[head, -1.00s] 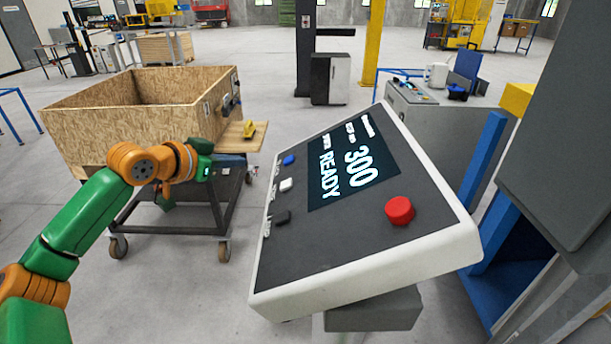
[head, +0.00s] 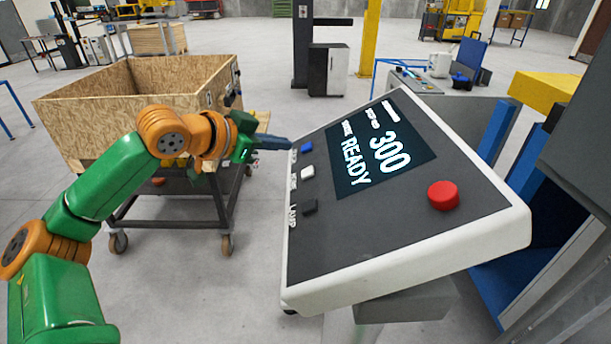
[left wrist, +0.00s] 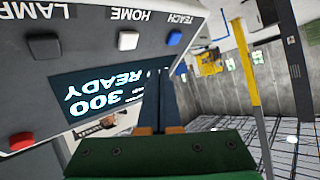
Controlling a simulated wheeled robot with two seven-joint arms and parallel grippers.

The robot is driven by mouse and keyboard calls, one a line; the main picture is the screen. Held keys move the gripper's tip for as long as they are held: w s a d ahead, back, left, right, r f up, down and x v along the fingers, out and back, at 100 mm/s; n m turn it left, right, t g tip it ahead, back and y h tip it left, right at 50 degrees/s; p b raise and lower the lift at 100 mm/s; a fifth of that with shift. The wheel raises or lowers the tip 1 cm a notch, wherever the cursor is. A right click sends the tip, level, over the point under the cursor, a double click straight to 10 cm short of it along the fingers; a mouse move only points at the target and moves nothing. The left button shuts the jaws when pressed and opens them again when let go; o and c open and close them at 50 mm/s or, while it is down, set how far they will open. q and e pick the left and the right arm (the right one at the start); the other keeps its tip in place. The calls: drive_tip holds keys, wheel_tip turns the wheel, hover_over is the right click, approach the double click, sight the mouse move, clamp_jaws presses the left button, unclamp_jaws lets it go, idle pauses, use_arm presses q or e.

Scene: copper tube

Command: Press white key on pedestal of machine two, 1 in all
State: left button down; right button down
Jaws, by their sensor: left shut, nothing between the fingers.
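The tilted pedestal panel (head: 400,226) has a white frame and a dark face, with a lit screen (head: 380,150) reading 300 READY. Along its left edge sit a blue key (head: 306,146), the white key (head: 307,172) and a black key (head: 309,207). In the left wrist view the white key (left wrist: 128,40) is beside the word HOME, between the blue and black keys. My left gripper (head: 288,143) is shut and empty, its fingertips close to the panel's left edge near the blue key; contact cannot be told. My right gripper is not in view.
A red round button (head: 443,195) is on the panel's right part. A wooden crate on a wheeled cart (head: 130,85) stands behind my left arm. Blue and grey machine parts stand at the right. Open floor lies between cart and pedestal.

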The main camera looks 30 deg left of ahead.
sight(307, 167)
use_arm(q)
drive_tip(key=d+f, duration=0.1)
drive_tip(key=w+f, duration=0.1)
drive_tip(key=f, duration=0.1)
drive_tip(key=shift+d+b, duration=0.4)
drive_tip(key=shift+w+d+f, duration=0.15)
drive_tip(key=shift+f, duration=0.25)
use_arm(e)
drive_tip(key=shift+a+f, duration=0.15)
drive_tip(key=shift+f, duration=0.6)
use_arm(q)
drive_tip(key=shift+f, duration=0.15)
idle(0.5)
drive_tip(key=shift+w+d+f, duration=0.1)
drive_tip(key=shift+d+f, duration=0.1)
drive_tip(key=shift+w+d+f, duration=0.1)
drive_tip(key=shift+d+f, duration=0.1)
drive_tip(key=shift+f, duration=0.25)
idle(0.7)
drive_tip(key=shift+r, duration=0.1)
drive_tip(key=shift+s+a+r+p, duration=0.2)
drive_tip(key=shift+a+r+p, duration=0.25)
drive_tip(key=shift+r, duration=0.25)
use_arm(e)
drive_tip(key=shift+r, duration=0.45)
